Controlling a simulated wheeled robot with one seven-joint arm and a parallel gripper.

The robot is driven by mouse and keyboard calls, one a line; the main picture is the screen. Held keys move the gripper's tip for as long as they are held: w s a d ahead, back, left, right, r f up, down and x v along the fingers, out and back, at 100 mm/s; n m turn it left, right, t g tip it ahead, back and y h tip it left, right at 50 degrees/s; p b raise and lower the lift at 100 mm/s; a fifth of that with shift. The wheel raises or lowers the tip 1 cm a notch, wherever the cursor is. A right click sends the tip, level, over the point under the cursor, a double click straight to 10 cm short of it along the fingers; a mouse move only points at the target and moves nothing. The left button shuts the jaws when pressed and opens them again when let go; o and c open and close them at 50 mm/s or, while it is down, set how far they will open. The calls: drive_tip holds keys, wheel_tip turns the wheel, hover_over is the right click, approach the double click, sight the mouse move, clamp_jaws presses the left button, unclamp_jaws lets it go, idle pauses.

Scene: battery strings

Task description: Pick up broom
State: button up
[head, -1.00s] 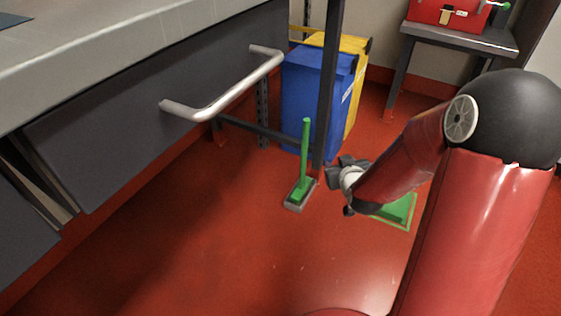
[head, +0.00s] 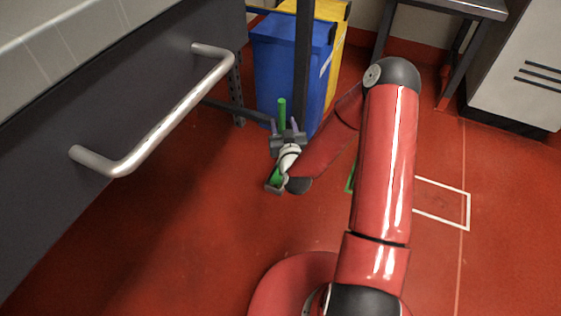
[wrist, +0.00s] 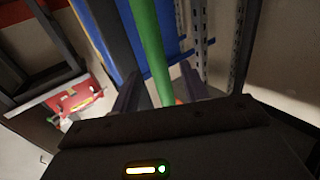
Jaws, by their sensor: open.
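The green broom stands upright on the floor near the blue bin, and its handle (head: 282,112) shows above my gripper (head: 286,128) in the head view. My gripper and wrist hide the middle of the broom; part of its grey-edged base (head: 274,188) shows below. In the wrist view the green handle (wrist: 151,50) runs down between the two open fingers of my gripper (wrist: 160,88). I cannot tell whether either finger touches the handle.
A blue bin (head: 290,65) and a yellow bin (head: 338,60) stand behind the broom, beside a dark post (head: 303,60). A workbench with a metal handle (head: 165,115) is at the left. Red floor (head: 180,240) is clear in front.

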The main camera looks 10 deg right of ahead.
sight(282, 119)
drive_tip(key=w, duration=0.3)
drive_tip(key=shift+w+d+r, duration=0.1)
drive_tip(key=shift+w+d, duration=0.05)
drive_tip(key=shift+w, duration=0.15)
drive_tip(key=c, duration=0.9)
clamp_jaws()
drive_tip(key=shift+r, duration=0.15)
